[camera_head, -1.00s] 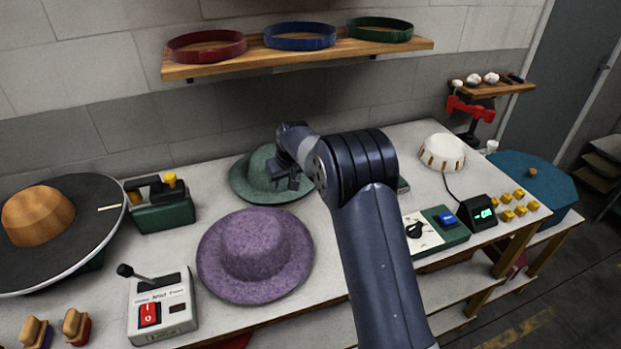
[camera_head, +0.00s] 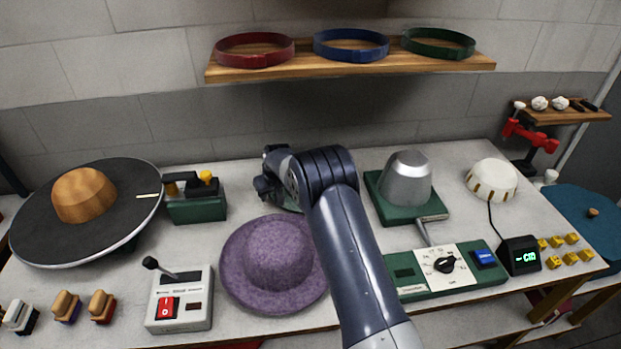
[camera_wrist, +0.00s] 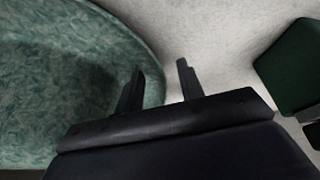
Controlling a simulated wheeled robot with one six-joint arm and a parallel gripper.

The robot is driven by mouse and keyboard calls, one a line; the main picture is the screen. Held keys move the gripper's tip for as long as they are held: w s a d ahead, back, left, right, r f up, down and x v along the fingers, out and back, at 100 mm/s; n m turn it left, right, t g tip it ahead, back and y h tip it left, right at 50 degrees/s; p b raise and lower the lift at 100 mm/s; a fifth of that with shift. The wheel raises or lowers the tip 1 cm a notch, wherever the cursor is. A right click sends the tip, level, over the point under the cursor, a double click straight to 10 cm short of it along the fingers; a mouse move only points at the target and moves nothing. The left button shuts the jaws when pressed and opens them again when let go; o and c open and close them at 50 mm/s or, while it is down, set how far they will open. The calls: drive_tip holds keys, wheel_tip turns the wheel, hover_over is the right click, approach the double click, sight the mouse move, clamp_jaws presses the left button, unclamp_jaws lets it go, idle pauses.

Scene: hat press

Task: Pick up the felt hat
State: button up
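A teal felt hat (camera_wrist: 75,75) fills the left of the wrist view, its brim edge curving down beside my gripper. In the head view my arm hides nearly all of it. My gripper (camera_wrist: 160,75) is open and empty. Its left finger overlaps the brim edge in the picture, and its right finger shows against the bare table. I cannot tell whether the brim lies between the fingers. In the head view my gripper (camera_head: 266,188) is behind the purple felt hat (camera_head: 278,255), which lies brim down on the table.
A turntable with a wooden block (camera_head: 85,225) is farther left. A metal dome on a green base (camera_head: 407,180) and a control panel (camera_head: 445,270) are right of my arm. A ring shelf (camera_head: 350,62) hangs above.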

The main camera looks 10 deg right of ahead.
drive_tip(key=shift+c, duration=0.5)
clamp_jaws()
wheel_tip(320, 180, up, 10)
drive_tip(key=b, duration=0.2)
drive_tip(key=shift+r, duration=0.1)
idle(1.0)
